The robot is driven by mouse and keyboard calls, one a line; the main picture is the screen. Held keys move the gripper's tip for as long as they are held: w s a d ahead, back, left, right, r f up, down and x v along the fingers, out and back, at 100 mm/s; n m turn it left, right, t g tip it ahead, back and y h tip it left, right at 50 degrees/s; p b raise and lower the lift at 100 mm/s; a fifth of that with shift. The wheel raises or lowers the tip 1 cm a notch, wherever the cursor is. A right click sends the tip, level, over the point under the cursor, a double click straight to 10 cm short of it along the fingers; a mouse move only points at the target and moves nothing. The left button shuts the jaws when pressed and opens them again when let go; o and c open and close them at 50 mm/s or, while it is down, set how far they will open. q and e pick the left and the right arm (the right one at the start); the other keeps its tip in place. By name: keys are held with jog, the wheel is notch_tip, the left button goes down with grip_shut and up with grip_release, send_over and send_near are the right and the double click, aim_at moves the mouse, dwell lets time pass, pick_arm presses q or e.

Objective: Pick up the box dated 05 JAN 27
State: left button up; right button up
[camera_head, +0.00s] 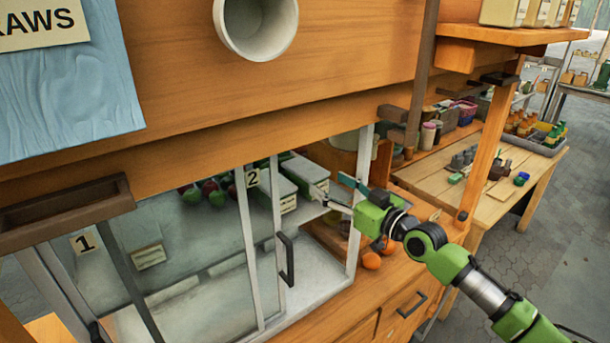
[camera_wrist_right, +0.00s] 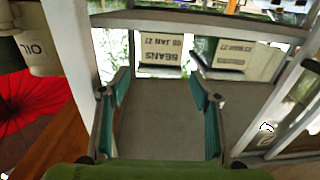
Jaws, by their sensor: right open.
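A pale box (camera_wrist_right: 162,52) marked BEANS stands in the glass-fronted cabinet; its label shows upside down in the right wrist view and reads JAN 27, with the day hard to make out. A second box (camera_wrist_right: 222,58) with a different date stands beside it. In the head view, the BEANS box appears to be the right one (camera_head: 304,172), and the other is left of it (camera_head: 279,190). My right gripper (camera_head: 338,194) is open and empty at the cabinet's open right side, its fingers (camera_wrist_right: 158,96) pointing towards the boxes but short of them. My left gripper is out of view.
Sliding glass doors marked 1 (camera_head: 84,242) and 2 (camera_head: 252,178) cover the left and middle; a dark handle (camera_head: 288,258) is near the opening. Another box (camera_head: 149,256) is behind glass. The white frame post (camera_head: 360,205) is close to my gripper.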

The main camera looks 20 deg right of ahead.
aim_at(311, 171)
jog(key=x, duration=0.8)
jog(key=shift+a+f, duration=0.1)
jog(key=shift+s, duration=0.1)
jog(key=c, duration=1.1)
